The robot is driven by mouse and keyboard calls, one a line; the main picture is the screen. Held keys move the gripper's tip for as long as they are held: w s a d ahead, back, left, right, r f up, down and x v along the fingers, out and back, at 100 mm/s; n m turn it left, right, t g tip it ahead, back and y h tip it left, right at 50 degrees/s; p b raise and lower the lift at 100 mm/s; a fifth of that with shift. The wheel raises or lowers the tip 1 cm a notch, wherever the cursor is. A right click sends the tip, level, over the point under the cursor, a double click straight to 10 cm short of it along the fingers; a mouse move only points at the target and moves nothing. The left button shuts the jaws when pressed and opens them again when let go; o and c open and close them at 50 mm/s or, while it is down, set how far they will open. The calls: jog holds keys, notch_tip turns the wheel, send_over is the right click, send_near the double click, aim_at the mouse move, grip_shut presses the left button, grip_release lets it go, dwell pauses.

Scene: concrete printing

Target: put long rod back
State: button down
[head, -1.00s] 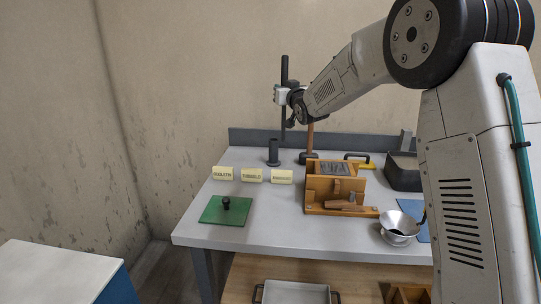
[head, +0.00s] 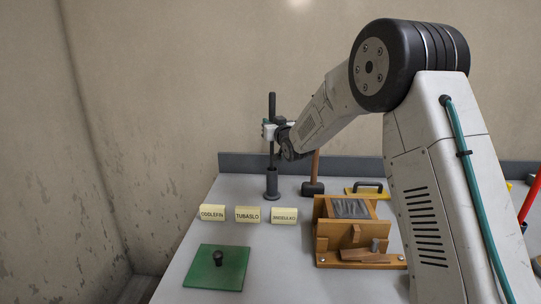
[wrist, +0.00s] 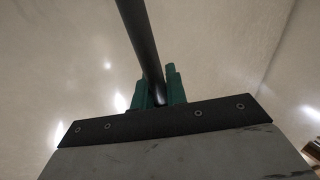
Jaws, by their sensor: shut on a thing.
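My gripper (head: 270,131) is shut on a long dark rod (head: 272,106), which stands upright in the head view. The rod's lower end reaches down to the mouth of a dark cylindrical holder (head: 272,184) on the table. I cannot tell how deep it sits inside. In the wrist view the rod (wrist: 143,45) runs up from between the green fingers (wrist: 161,92).
Three labelled cards (head: 247,214) stand in front of the holder. A mallet (head: 313,188) stands close to its right. A wooden box (head: 346,232) is at right, a green plate (head: 217,268) with a dark knob at front left.

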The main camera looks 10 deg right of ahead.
aim_at(272, 152)
notch_tip(272, 152, down, 10)
jog(key=shift+r, duration=0.1)
dwell(0.4)
jog(key=c, duration=1.4)
grip_release()
jog(key=shift+f, duration=0.25)
